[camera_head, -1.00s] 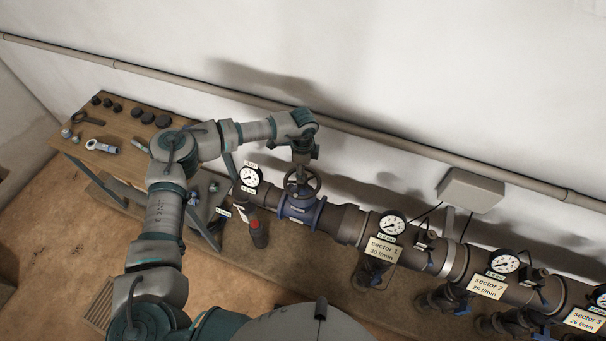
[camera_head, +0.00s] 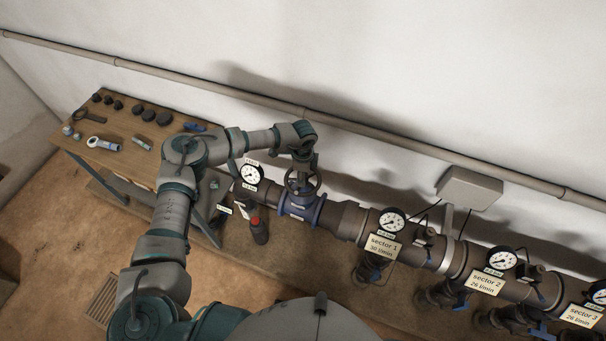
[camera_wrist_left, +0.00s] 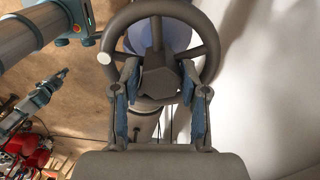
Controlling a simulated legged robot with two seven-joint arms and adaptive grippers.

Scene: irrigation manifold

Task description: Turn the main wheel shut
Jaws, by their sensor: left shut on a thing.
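The main wheel (camera_head: 316,187) is a dark, spoked handwheel on top of the blue valve body (camera_head: 300,207) in the pipe. In the left wrist view the wheel (camera_wrist_left: 208,40) fills the upper middle, with a pale round spot (camera_wrist_left: 103,58) on its left rim. My left gripper (camera_head: 302,172) reaches down onto the wheel from above. In the left wrist view its two blue-padded fingers (camera_wrist_left: 159,82) stand on either side of the wheel's central hub and are shut on it. The hub's lower side is partly hidden.
Pressure gauges (camera_head: 251,174) and sector signs (camera_head: 382,246) line the manifold to the right. A wooden bench (camera_head: 112,159) with small parts stands at left. A dark bottle with a red cap (camera_head: 259,230) stands before the pipe. The wall is close behind the wheel.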

